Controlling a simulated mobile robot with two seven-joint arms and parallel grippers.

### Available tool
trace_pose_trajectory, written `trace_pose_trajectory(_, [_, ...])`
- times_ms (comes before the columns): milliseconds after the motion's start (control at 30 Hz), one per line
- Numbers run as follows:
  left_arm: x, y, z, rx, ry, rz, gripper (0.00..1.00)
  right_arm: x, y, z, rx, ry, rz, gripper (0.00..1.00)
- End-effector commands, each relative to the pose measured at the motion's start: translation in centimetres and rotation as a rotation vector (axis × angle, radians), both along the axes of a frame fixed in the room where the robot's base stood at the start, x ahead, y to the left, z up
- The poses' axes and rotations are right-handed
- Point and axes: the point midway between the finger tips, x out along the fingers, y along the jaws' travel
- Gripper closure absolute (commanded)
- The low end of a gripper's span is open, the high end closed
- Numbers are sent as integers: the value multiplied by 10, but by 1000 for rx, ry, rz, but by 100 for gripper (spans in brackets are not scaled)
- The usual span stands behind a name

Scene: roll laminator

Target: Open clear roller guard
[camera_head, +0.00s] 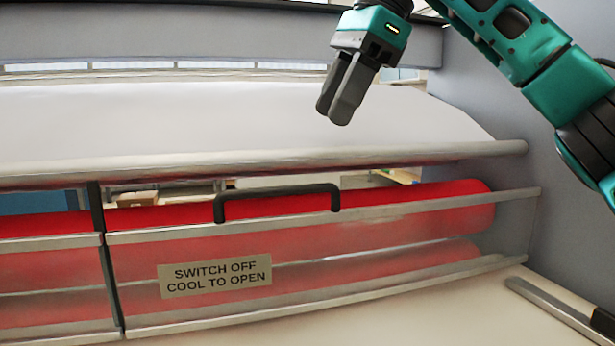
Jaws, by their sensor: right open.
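The clear roller guard (390,226) spans the front of the laminator, with red rollers (440,203) showing through it. It looks shut. A black handle (278,190) sits on its top rail, and a label on the guard (215,276) reads "SWITCH OFF COOL TO OPEN". My right gripper (336,112) is open and empty, its fingers pointing down, above and behind the handle to its right and apart from it. The fingers overlap closely in this view. My left gripper is not in view.
A pale bar (420,154) runs across above the guard, in front of a white sheet or panel (200,115). A grey side wall (510,120) stands at the right. The pale surface (400,320) in front of the guard is mostly clear, with a metal strip (555,310) at right.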

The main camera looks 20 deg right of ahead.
Motion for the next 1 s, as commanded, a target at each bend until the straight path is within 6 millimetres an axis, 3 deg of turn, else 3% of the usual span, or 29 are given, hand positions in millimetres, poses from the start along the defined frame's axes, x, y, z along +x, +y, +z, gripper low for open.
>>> trace_pose_trajectory(33, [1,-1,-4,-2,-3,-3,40,2,4,-14,-1,3,1,60])
trace_pose_trajectory(200, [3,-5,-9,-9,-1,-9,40,8,17,-47,1,2,1,60])
trace_pose_trajectory(433, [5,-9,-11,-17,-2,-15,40,16,33,-81,3,1,1,60])
trace_pose_trajectory(633, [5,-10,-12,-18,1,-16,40,19,39,-94,3,-1,0,60])
trace_pose_trajectory(933, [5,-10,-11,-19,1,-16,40,19,40,-95,4,-2,0,60])
trace_pose_trajectory(1000, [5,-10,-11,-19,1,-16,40,19,40,-95,4,-2,0,66])
